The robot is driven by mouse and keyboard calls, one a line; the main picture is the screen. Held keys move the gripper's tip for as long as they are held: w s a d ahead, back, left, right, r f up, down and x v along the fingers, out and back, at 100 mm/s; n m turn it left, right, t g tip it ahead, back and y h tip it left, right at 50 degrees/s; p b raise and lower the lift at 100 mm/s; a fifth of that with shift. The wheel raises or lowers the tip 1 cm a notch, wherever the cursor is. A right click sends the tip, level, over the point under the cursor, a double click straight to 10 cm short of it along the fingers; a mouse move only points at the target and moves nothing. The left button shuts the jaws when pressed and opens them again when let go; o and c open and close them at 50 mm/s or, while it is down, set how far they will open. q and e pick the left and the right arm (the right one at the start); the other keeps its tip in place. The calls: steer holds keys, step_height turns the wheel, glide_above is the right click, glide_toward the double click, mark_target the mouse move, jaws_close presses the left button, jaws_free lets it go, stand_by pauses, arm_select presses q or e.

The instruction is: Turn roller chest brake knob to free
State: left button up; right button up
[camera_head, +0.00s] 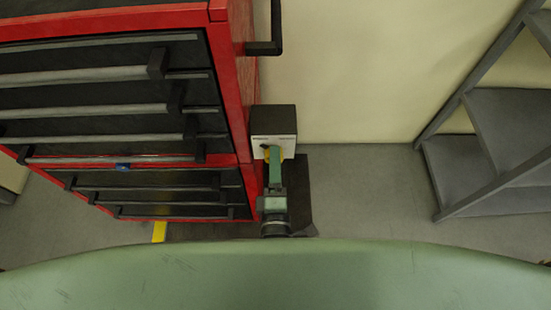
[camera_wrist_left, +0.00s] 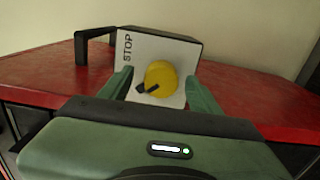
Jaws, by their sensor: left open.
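The roller chest (camera_head: 232,80) is red with dark drawers, at the left of the head view. A dark box (camera_head: 273,118) with a pale plate is at its right side. In the left wrist view the plate (camera_wrist_left: 133,62) bears the word STOP along its left edge. The round yellow brake knob (camera_wrist_left: 162,75) has a black pointer angled to the lower left. My left gripper (camera_head: 273,155) is open in front of the plate. In the left wrist view its fingers (camera_wrist_left: 159,85) stand apart, one on each side of the knob; contact is not clear. In the head view the gripper mostly hides the knob.
A black bar handle (camera_head: 264,47) sticks out of the chest's side above the box. A grey shelf frame (camera_head: 470,150) stands at the right. Bare floor (camera_head: 370,190) lies between the chest and the shelf, with a pale wall (camera_head: 350,70) behind.

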arm_select(q)
steer(key=s, duration=0.6)
steer(key=shift+s+b, duration=0.4)
steer(key=s+a+f+m+g+h, duration=0.1)
steer(key=s+f+m+g, duration=0.15)
steer(key=f+m, duration=0.45)
steer(key=s+a+f+m+g+h, duration=0.1)
steer(key=s+f+m+g+h, duration=0.15)
steer(key=f, duration=0.95)
steer(key=s+a+f+m+g+h, duration=0.1)
steer(key=f+m+g, duration=0.3)
steer(key=f, duration=0.5)
steer(key=s+a+f+m+g+y, duration=0.4)
steer(key=s+a+f+m+g, duration=0.3)
steer(key=s+a+f, duration=1.1)
steer(key=s+a+g, duration=0.1)
steer(key=a, duration=0.2)
steer(key=shift+s+p, duration=0.3)
steer(key=shift+p, duration=0.05)
steer(key=shift+w+d+r+y, duration=0.1)
steer(key=shift+y, duration=0.15)
